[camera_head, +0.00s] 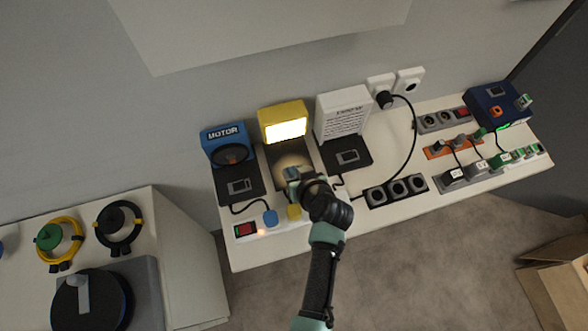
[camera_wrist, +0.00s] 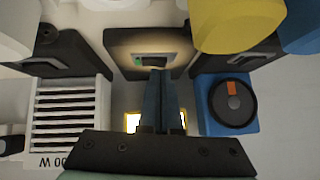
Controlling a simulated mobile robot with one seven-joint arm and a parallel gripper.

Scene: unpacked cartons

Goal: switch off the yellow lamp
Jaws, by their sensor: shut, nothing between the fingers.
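The yellow lamp (camera_head: 284,122) stands against the wall in the head view, its panel lit and casting a warm glow on its dark base plate (camera_head: 274,155). In the wrist view the lit panel shows only as bright slivers (camera_wrist: 132,122) beside my fingers. A switch (camera_wrist: 150,58) with a green mark sits on the base plate there. My gripper (camera_head: 292,174) is shut and empty over the near part of the plate. Its fingertips (camera_wrist: 163,72) appear at the switch's edge; I cannot tell whether they touch. My gripper hides the switch in the head view.
The blue motor (camera_head: 224,140) stands left of the lamp, a white heater-like box (camera_head: 343,112) right. A yellow plug (camera_head: 294,212), blue plug (camera_head: 270,218) and red-switched strip (camera_head: 245,229) lie at the front edge. A black socket strip (camera_head: 397,190) lies to the right.

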